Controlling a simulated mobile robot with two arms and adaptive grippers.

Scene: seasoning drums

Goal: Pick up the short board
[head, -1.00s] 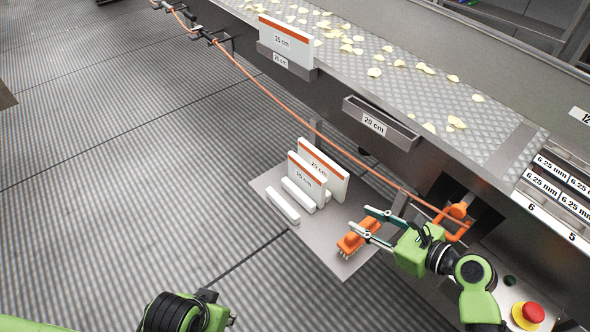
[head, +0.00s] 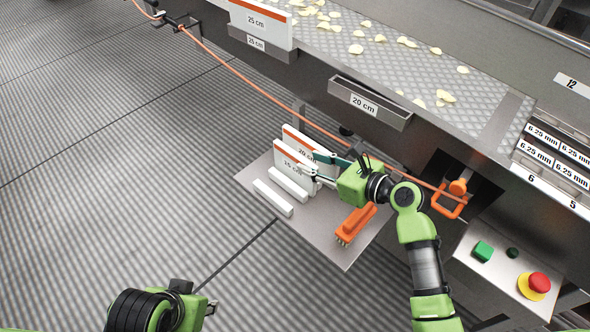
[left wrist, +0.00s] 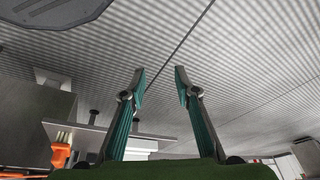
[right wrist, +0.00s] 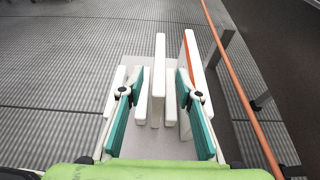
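The short board (head: 288,158) is white with an orange top edge and a label that seems to read 15 cm. It stands upright in a rack on a metal shelf (head: 345,250). A taller board (head: 297,137), labelled 20 cm, stands just behind it. My right gripper (head: 308,164) is open at the right end of the boards. In the right wrist view the short board (right wrist: 158,75) is between its spread fingers, with gaps on both sides, and the taller board (right wrist: 190,50) is outside the right finger. My left gripper (left wrist: 160,78) is open and empty above the floor.
An orange brush (head: 356,223) lies on the shelf to the right. White empty holder bars (head: 273,197) lie in front of the boards. An orange hose (head: 250,85) runs along the conveyor (head: 400,65) behind. A red stop button (head: 539,283) is at right.

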